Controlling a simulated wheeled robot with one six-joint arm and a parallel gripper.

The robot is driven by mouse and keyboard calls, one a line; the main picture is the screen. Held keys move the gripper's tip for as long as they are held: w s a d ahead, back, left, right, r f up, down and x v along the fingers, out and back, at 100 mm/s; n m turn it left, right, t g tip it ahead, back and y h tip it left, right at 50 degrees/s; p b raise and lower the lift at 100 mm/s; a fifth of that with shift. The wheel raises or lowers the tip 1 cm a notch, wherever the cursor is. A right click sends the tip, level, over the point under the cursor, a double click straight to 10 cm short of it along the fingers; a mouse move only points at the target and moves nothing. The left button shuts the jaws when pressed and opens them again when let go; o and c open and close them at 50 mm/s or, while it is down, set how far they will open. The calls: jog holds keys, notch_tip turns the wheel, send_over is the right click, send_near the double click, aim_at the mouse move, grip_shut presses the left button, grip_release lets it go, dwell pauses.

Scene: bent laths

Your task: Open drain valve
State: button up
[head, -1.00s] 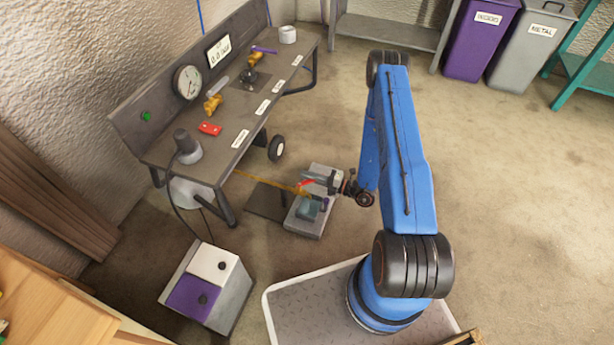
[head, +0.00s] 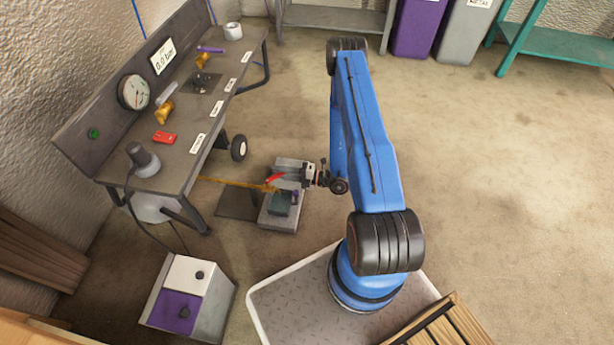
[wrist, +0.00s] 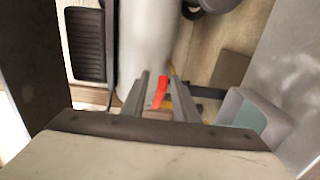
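The drain valve's red lever (head: 275,177) sits at the end of a thin brass pipe (head: 233,183), low beside the bench. My gripper (head: 298,173) is just right of the lever in the head view. In the wrist view the red lever (wrist: 160,92) shows between the two fingers of my gripper (wrist: 161,85), with gaps beside it. The fingers are apart and do not look closed on it. The valve body is mostly hidden.
A grey stand (head: 278,222) with a small bluish container (head: 283,204) is under the valve. The bench (head: 172,165) with gauge (head: 134,92) and red block (head: 164,137) is at left. A white and purple box (head: 190,295) stands at front left. Floor at right is clear.

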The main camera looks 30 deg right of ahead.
jog(key=v, duration=1.5)
